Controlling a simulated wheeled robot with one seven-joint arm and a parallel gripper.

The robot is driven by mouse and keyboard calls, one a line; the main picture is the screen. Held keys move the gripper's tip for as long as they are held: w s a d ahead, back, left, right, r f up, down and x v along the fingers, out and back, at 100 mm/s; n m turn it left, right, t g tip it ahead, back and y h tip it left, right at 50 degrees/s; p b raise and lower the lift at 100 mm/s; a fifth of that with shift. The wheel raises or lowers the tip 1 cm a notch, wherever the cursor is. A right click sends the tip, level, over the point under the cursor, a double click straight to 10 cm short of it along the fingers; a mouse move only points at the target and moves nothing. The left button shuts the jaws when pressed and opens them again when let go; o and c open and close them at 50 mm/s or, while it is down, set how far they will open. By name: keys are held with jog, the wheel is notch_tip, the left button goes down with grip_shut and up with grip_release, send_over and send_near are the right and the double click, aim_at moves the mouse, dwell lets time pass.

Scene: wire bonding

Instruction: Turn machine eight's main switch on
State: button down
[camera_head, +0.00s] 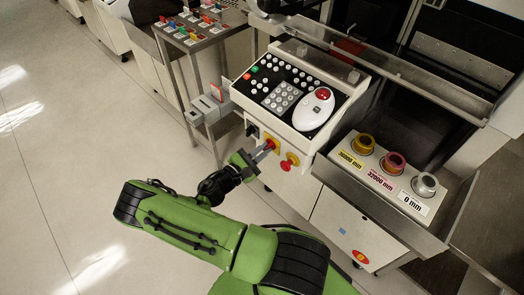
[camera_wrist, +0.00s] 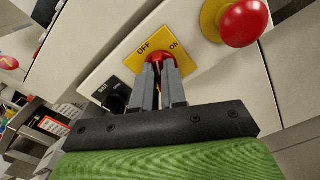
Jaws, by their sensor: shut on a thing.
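The main switch is a red knob (camera_wrist: 159,58) on a yellow plate (camera_wrist: 134,62) marked OFF and ON, on the machine's white front panel. It also shows in the head view as a red knob (camera_head: 270,146). My gripper (camera_wrist: 160,72) is shut on the red knob, with its two grey fingers on either side of it. In the head view my gripper (camera_head: 263,151) reaches up to the panel from the lower left. The fingers hide much of the knob, so I cannot tell which mark it points to.
A red mushroom button (camera_head: 286,166) sits close beside the switch, also in the wrist view (camera_wrist: 243,22). A black knob (camera_wrist: 116,98) is on the other side. A keypad console (camera_head: 285,90) is above. A shelf with spools (camera_head: 393,162) stands at right. Floor at left is clear.

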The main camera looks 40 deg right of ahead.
jog(key=m, duration=0.3)
jog(key=m+b, duration=0.1)
jog(key=m, duration=0.2)
jog(key=shift+s+f, duration=0.1)
jog(key=shift+f, duration=0.1)
jog(key=m+b, duration=0.1)
jog(key=m, duration=0.5)
jog(key=shift+f+b, duration=0.1)
jog(key=shift+b, duration=0.2)
jog(key=c, duration=1.2)
grip_release()
jog(key=a, duration=0.5)
jog(key=a+p, duration=0.1)
jog(key=a, duration=0.4)
jog(key=a+p, duration=0.1)
jog(key=a, duration=0.4)
jog(key=shift+s+a, duration=0.25)
jog(key=shift+a, duration=0.15)
